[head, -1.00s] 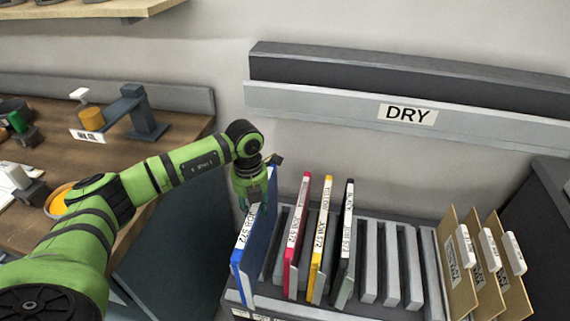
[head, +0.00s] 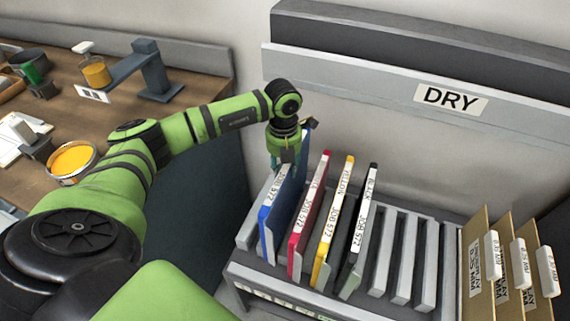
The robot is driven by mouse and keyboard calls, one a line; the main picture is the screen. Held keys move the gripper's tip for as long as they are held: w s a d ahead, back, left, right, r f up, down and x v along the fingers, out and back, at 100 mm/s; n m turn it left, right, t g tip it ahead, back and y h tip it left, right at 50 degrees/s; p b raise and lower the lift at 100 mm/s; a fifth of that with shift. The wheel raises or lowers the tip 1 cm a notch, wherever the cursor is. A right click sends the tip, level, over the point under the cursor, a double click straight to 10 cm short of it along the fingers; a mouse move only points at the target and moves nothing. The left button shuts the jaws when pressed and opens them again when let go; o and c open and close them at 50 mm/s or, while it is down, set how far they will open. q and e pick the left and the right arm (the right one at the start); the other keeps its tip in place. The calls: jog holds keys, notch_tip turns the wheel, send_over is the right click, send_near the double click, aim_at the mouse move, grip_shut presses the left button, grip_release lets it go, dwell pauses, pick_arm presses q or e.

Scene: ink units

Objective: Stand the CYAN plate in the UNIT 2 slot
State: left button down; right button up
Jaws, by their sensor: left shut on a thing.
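The cyan plate, a blue-edged panel (head: 287,208) with a white job label, stands upright at the left end of the grey slotted rack (head: 250,272) in the head view. My left gripper (head: 287,158) is shut on its upper far corner from above. The plate's lower edge is partly hidden, so I cannot tell whether it rests fully in its slot. Red (head: 312,215), yellow (head: 335,222) and black (head: 358,235) plates stand in a row to its right. No UNIT 2 slot label is readable. My right gripper is not in view.
Empty rack slots (head: 405,262) lie right of the black plate, then several tan folders (head: 475,255) with white tags. A ledge marked DRY (head: 450,98) runs along the wall behind. A wooden bench (head: 110,125) with an orange ink pot (head: 72,158) stands at the left.

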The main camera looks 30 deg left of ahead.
pick_arm(q)
notch_tip(320, 180, down, 3)
jog(key=shift+f+b, duration=0.1)
jog(key=shift+b, duration=0.85)
notch_tip(320, 180, down, 4)
jog(key=b, duration=0.3)
jog(key=shift+f, duration=0.25)
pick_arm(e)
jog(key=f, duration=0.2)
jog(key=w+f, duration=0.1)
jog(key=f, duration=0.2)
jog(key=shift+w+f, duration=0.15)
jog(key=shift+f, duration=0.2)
pick_arm(q)
jog(key=shift+f+b, duration=0.3)
jog(key=shift+b, duration=0.15)
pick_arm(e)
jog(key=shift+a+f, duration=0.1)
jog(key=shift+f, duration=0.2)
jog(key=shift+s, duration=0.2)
pick_arm(q)
jog(key=c, duration=0.8)
grip_release()
notch_tip(320, 180, up, 12)
jog(key=shift+a, duration=0.15)
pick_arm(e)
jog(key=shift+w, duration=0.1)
